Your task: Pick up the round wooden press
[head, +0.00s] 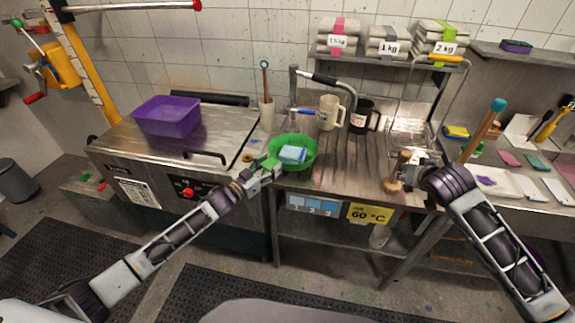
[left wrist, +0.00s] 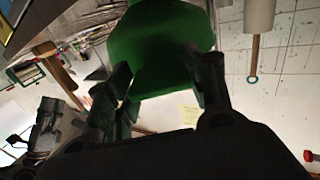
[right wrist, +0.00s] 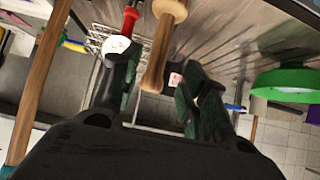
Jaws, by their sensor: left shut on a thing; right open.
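The round wooden press (head: 393,184) stands on the steel bench near its front right edge, its round base down and its handle up. My right gripper (head: 412,172) is open just right of the handle. In the right wrist view the press (right wrist: 158,58) shows between the spread fingers of the right gripper (right wrist: 160,72); I cannot tell whether they touch it. My left gripper (head: 268,171) is shut on the green bowl (head: 311,163), which shows between its fingers in the left wrist view (left wrist: 160,50). A blue and white block (head: 292,154) lies in the bowl.
A beige mug (head: 329,112) and a dark mug (head: 362,115) stand behind on the bench. A wire rack (head: 408,140) is behind the press. A long teal-topped wooden stick (head: 485,127) rises right of my right gripper. A purple tub (head: 167,117) stands left.

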